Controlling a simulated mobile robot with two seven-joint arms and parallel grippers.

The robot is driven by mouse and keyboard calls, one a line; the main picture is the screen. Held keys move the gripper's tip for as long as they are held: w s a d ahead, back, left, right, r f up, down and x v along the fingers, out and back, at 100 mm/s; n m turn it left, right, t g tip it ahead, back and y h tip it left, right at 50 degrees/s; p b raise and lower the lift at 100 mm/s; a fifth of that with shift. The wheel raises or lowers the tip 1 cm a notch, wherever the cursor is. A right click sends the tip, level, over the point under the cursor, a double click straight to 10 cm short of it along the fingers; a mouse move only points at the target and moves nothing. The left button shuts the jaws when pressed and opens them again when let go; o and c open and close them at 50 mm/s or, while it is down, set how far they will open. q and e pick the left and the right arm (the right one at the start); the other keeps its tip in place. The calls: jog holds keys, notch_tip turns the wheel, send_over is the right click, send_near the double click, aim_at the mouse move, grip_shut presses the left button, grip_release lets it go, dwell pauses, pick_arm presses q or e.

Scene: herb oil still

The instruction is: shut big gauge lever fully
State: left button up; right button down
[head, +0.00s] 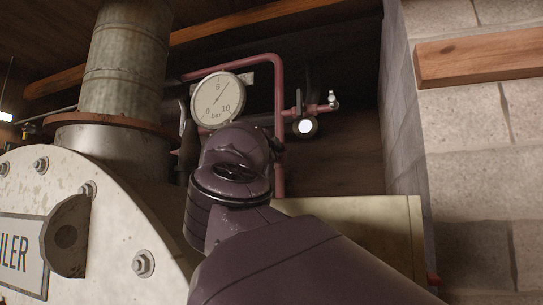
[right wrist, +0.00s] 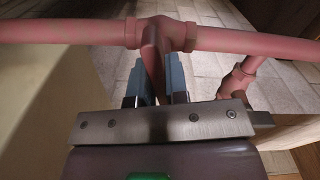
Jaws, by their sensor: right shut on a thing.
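The big round gauge (head: 218,98) has a white dial marked 0, 5, 10 and bar, and its needle points up and right, near the 5. My right arm comes in from the lower right and its wrist is just below the gauge; it hides the fingers in the head view. In the right wrist view my right gripper (right wrist: 158,84) has its two blue fingers shut on a reddish lever-like piece (right wrist: 151,58) by a pipe tee. This appears to be the big gauge lever; its full angle is hidden. My left gripper is out of view.
A reddish pipe (head: 278,130) runs behind and beside the gauge. A smaller valve fitting (head: 331,100) and a small round dial (head: 305,126) are to its right. The boiler (head: 125,225) with bolts and a flue (head: 124,60) fills the left. A block wall (head: 480,190) stands right.

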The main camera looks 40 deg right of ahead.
jog(key=shift+m, duration=1.6)
jog(key=shift+r, duration=0.1)
jog(key=c, duration=1.1)
grip_release()
jog(key=shift+w, duration=0.1)
jog(key=shift+a, duration=0.1)
